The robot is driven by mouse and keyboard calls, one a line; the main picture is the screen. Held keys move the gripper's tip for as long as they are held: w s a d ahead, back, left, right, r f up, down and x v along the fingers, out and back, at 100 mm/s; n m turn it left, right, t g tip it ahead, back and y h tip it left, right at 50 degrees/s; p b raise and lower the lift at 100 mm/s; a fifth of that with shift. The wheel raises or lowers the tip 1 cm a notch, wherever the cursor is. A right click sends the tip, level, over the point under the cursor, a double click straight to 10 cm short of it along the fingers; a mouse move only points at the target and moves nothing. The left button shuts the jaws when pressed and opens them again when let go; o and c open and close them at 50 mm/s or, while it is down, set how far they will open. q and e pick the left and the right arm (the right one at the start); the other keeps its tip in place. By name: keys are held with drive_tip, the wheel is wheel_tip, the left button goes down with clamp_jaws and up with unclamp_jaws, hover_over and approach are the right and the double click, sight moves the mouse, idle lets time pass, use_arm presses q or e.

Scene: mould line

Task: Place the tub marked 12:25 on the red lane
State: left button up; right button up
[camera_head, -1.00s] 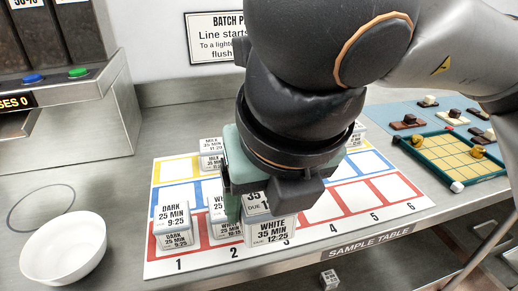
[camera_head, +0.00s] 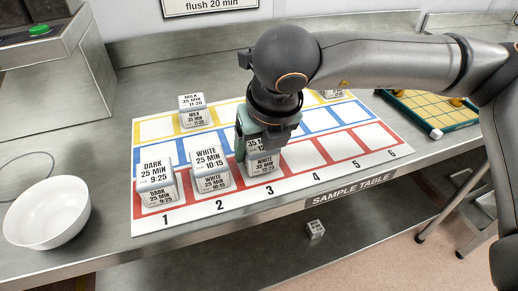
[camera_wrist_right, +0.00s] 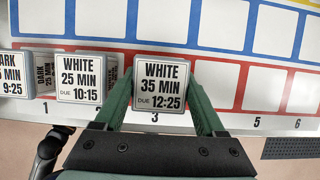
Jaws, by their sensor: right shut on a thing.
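The tub marked WHITE 35 MIN 12:25 (camera_head: 263,164) is a pale box with black print. My right gripper (camera_head: 261,150) is shut on it from above, one green finger on each side, as the right wrist view (camera_wrist_right: 162,92) shows. The tub is upright over space 3 of the red lane (camera_head: 310,156). I cannot tell whether its base touches the mat. The gripper hides part of its top. My left gripper is not in view.
The tubs marked 9:25 (camera_head: 156,182) and 10:15 (camera_head: 211,170) stand in red spaces 1 and 2. A milk tub (camera_head: 192,110) stands on the yellow lane. Red spaces 4 to 6 are clear. A white bowl (camera_head: 47,213) stands left; a small tub (camera_head: 315,229) lies below the table edge.

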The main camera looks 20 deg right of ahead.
drive_tip(key=shift+f, duration=0.3)
drive_tip(key=shift+f, duration=0.15)
drive_tip(key=shift+f+b, duration=0.15)
drive_tip(key=shift+b, duration=0.25)
drive_tip(key=o, duration=1.4)
drive_tip(key=shift+o, duration=0.2)
drive_tip(key=shift+r+p, duration=0.45)
drive_tip(key=shift+p, duration=0.15)
drive_tip(key=v, duration=1.1)
drive_tip(key=shift+s+r, duration=0.3)
